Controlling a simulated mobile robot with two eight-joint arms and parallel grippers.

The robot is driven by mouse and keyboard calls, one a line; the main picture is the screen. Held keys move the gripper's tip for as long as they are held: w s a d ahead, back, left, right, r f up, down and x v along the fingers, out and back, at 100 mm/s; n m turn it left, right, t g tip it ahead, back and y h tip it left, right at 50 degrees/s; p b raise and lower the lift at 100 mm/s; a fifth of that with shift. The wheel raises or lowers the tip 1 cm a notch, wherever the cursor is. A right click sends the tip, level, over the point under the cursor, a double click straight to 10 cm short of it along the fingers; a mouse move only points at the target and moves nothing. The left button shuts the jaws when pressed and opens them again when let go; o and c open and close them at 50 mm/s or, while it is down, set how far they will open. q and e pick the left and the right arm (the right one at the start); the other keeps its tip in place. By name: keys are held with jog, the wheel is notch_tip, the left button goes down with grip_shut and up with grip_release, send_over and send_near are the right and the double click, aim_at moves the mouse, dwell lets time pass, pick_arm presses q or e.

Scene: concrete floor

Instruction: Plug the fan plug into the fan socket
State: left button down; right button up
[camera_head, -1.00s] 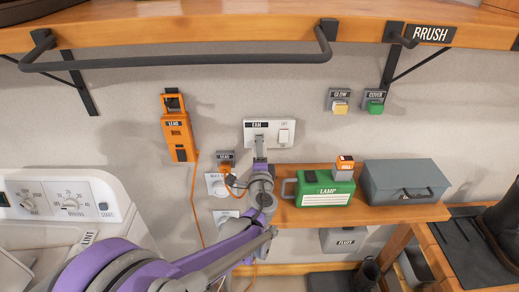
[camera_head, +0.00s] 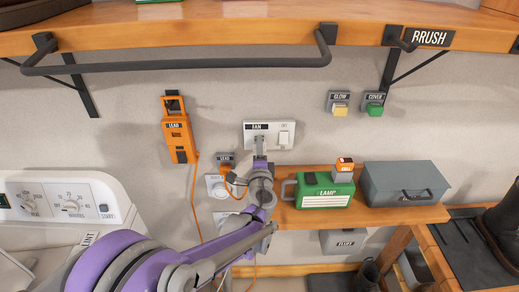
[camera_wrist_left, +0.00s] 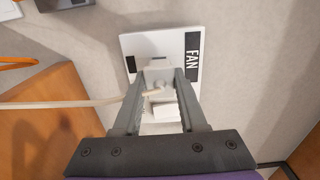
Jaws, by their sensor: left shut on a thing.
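The white fan socket plate (camera_head: 270,128) is on the wall, with a black FAN label on its upper left and a switch on its right. My left gripper (camera_head: 259,141) reaches the plate's left half from below. In the left wrist view my left gripper (camera_wrist_left: 160,72) is shut on the white fan plug (camera_wrist_left: 157,76), right in front of the socket plate (camera_wrist_left: 134,44). A pale cable runs from the plug to the left in that view. The plug hides the socket holes, so I cannot tell whether its pins are in. My right gripper is not in view.
An orange LEAD unit (camera_head: 177,137) hangs to the left, its cord running down. Below the fan plate are a small LEAD box (camera_head: 225,159) and a wooden shelf with a green LAMP case (camera_head: 326,192) and a grey metal box (camera_head: 405,181). A black rail (camera_head: 180,64) crosses above.

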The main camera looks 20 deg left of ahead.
pick_arm(q)
jog(key=shift+w+a, duration=0.2)
jog(key=shift+w, duration=0.4)
jog(key=shift+c, duration=1.9)
grip_release()
jog(key=v, duration=1.1)
jog(key=shift+b, duration=0.3)
jog(key=shift+w, duration=0.1)
